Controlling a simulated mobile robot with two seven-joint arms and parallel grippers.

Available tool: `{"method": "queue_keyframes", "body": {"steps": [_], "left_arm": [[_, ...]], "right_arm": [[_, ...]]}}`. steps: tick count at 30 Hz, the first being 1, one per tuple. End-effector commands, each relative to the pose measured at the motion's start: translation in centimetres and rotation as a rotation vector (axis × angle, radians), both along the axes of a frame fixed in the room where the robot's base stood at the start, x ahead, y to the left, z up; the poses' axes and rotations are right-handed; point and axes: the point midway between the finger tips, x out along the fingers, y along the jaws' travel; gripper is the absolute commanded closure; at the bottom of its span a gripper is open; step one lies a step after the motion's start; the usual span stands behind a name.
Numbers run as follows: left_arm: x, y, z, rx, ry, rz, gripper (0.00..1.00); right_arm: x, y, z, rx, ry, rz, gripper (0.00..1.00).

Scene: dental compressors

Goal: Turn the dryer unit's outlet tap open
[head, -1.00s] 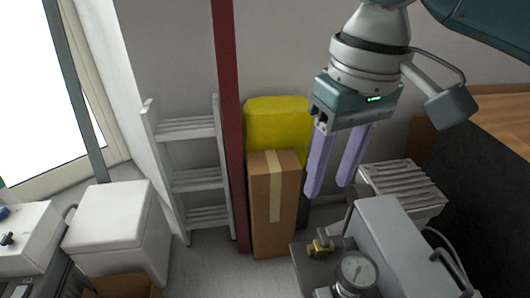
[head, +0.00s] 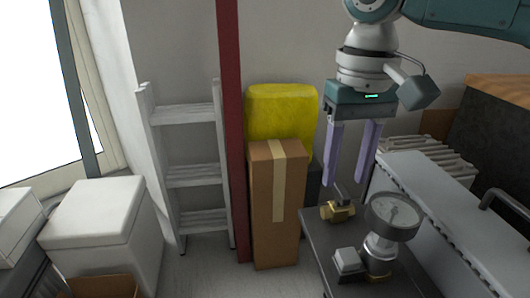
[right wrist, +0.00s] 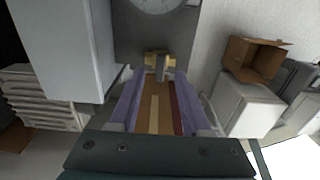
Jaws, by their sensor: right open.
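The brass outlet tap (head: 338,211) sits on the dark grey top of the dryer unit (head: 345,283), beside a round pressure gauge (head: 393,214). A thin lever stands up at an angle from the tap. My right gripper (head: 347,183) points down, open, with its two lilac fingers just above the tap and nothing held. In the right wrist view the tap (right wrist: 158,62) shows just beyond and between the fingertips (right wrist: 159,80). Whether a finger touches the lever I cannot tell. My left gripper is out of view.
A long light-grey housing (head: 440,215) stands right of the tap, close to the gripper. A cardboard box (head: 262,205), a yellow object (head: 280,112), a red post (head: 233,130) and a step ladder (head: 185,175) stand behind. A white box (head: 95,215) is at left.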

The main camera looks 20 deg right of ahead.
Motion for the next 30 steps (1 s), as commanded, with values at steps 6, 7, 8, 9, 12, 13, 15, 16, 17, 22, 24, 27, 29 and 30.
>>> {"method": "queue_keyframes", "body": {"steps": [6,7,8,9,12,13,15,16,17,22,24,27,29,30], "left_arm": [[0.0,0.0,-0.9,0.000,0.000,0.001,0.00],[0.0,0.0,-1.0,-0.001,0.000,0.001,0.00],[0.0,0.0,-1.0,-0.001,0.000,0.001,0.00],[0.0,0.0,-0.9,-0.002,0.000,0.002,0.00],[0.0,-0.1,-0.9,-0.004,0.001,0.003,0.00],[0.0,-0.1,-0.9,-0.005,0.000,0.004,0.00],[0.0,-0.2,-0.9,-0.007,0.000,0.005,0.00],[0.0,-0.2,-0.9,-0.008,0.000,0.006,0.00],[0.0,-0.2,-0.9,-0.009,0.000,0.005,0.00],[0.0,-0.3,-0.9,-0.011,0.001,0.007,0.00],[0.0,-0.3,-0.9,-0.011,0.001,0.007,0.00],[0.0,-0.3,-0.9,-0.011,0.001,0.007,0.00],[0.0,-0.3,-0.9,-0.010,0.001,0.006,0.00],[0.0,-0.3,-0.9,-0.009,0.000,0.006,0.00]], "right_arm": [[0.0,0.0,-2.3,-0.001,0.001,0.000,0.53],[0.0,0.0,-2.4,-0.001,0.001,0.000,0.53],[0.0,0.0,-2.5,-0.001,0.001,0.000,0.53],[0.0,0.0,-2.5,-0.001,0.001,0.000,0.53],[0.0,0.0,-2.5,-0.001,0.000,0.000,0.53],[0.0,0.0,-2.5,0.000,0.000,0.000,0.53],[0.0,0.0,-2.5,0.000,0.000,0.000,0.54],[0.0,0.0,-2.4,0.000,0.000,0.001,0.57],[0.0,0.0,-2.4,0.000,0.000,0.001,0.60],[0.0,0.0,-2.4,0.000,0.000,0.001,0.80],[0.0,0.0,-2.4,0.000,0.000,0.001,0.87],[0.0,0.0,-2.4,0.000,0.000,0.001,0.99],[0.0,0.0,-2.4,0.000,0.000,0.001,1.00],[0.0,0.0,-2.4,0.000,0.000,0.001,1.00]]}}
